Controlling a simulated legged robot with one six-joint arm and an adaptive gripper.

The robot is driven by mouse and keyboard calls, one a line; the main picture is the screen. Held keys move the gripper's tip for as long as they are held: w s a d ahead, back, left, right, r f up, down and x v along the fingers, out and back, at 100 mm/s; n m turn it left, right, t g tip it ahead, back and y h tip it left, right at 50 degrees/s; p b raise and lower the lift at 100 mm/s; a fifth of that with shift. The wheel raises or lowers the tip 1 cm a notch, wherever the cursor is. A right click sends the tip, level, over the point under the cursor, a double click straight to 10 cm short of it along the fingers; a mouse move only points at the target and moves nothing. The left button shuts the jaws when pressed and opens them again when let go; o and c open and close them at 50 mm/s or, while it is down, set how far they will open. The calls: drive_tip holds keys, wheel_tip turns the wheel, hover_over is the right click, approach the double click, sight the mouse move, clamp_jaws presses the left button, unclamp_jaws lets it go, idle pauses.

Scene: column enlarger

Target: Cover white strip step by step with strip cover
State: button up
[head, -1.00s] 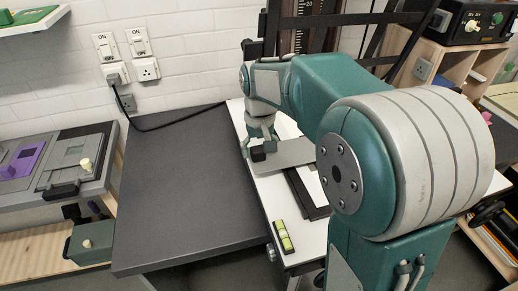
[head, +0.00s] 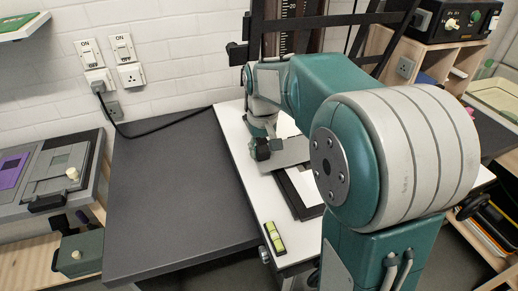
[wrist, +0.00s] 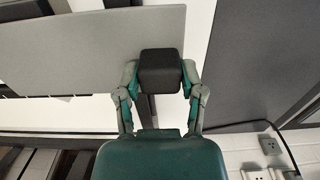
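My gripper (wrist: 160,75) has its two fingers shut on the black block-like handle (wrist: 160,68) of the strip cover, a flat grey plate (wrist: 70,50). In the head view, my gripper (head: 262,143) and the grey plate (head: 285,153) are over the white baseboard, and the plate lies across a black frame (head: 291,192). The white strip (head: 306,184) shows inside that frame, on the near side of the plate. White also shows along both long edges of the plate in the wrist view. My arm hides the right part of the frame.
A small yellow-green level (head: 274,238) lies at the baseboard's near corner. A dark grey worktop (head: 175,190) to the left is clear. The enlarger column (head: 290,35) stands behind. Wall switches and sockets (head: 121,50) are at back left. A control box (head: 455,20) sits on shelving at right.

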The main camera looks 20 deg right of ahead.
drive_tip(key=o, duration=0.3)
drive_tip(key=shift+a, duration=0.15)
wheel_tip(320, 180, up, 12)
idle(0.4)
drive_tip(key=shift+w+f, duration=0.1)
drive_tip(key=s+a+f+t, duration=0.1)
drive_tip(key=s+f, duration=0.1)
drive_tip(key=s, duration=0.5)
drive_tip(key=s+a+f+t, duration=0.1)
drive_tip(key=s+f+t, duration=0.1)
drive_tip(key=s, duration=0.4)
drive_tip(key=s+a+f+t, duration=0.1)
drive_tip(key=s+f+t, duration=0.1)
drive_tip(key=s, duration=0.5)
drive_tip(key=shift+s+a+f, duration=0.25)
drive_tip(key=shift+s+f, duration=0.05)
drive_tip(key=shift+f, duration=0.15)
drive_tip(key=shift+s+f+t, duration=0.25)
drive_tip(key=shift+f+t, duration=0.05)
idle(1.5)
